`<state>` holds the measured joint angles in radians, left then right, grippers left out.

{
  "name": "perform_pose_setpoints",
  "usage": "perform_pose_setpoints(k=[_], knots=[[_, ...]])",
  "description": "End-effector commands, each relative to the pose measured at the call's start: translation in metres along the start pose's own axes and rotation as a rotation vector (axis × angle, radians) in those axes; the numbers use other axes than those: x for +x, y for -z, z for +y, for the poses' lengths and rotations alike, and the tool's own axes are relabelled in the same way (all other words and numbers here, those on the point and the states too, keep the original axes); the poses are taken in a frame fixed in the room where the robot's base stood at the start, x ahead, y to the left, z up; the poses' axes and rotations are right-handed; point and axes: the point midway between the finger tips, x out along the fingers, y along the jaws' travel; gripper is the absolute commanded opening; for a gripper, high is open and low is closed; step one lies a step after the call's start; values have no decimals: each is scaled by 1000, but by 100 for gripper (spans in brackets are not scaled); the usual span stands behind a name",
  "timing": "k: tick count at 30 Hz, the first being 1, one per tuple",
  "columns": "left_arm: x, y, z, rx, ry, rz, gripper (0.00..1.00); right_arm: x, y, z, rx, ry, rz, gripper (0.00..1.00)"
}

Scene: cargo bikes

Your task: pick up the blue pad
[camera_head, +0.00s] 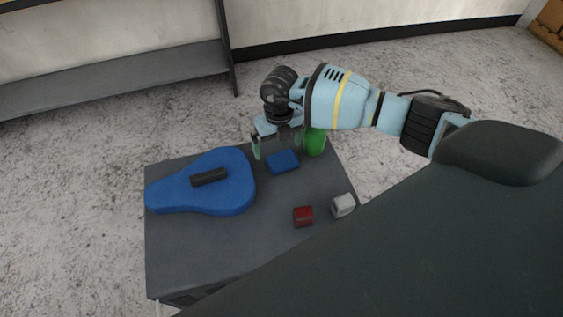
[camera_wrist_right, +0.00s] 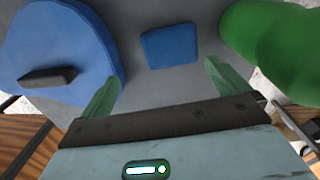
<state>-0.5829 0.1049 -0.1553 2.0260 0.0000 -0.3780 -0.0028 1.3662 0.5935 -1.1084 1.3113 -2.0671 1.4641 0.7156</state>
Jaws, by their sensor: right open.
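The blue pad (camera_head: 283,162) is a small flat rectangle lying on the grey table, right of the large blue saddle-shaped piece. In the right wrist view the pad (camera_wrist_right: 170,45) lies ahead of the fingertips, between their lines and apart from them. My right gripper (camera_head: 277,148) is open and empty, just above the far side of the table at the pad. Its two greenish fingers also show in the right wrist view (camera_wrist_right: 160,82). My left gripper is not in view.
The blue saddle-shaped piece (camera_head: 232,193) bears a black bar (camera_head: 209,177). A green rounded object (camera_head: 315,144) stands close right of the pad. A red block (camera_head: 303,216) and a white-grey block (camera_head: 343,205) lie nearer. The table (camera_head: 220,250) is bare at front left.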

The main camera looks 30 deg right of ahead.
Motion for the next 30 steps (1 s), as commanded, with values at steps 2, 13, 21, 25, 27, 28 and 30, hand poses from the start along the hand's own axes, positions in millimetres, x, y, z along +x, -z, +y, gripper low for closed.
perform_pose_setpoints(k=[2,13,21,25,27,28,30], knots=[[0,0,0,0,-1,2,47,-4,-5,-8,8,33,-10,100],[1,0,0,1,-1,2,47,13,-6,-10,9,40,-9,100],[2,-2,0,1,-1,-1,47,24,-6,-11,9,38,-12,100],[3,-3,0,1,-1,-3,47,39,-3,-14,10,39,-9,100],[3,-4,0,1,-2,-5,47,50,-2,-16,10,38,-9,100],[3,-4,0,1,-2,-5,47,54,-2,-17,10,38,-9,100],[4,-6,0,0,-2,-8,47,63,-2,-16,10,37,-10,100]])
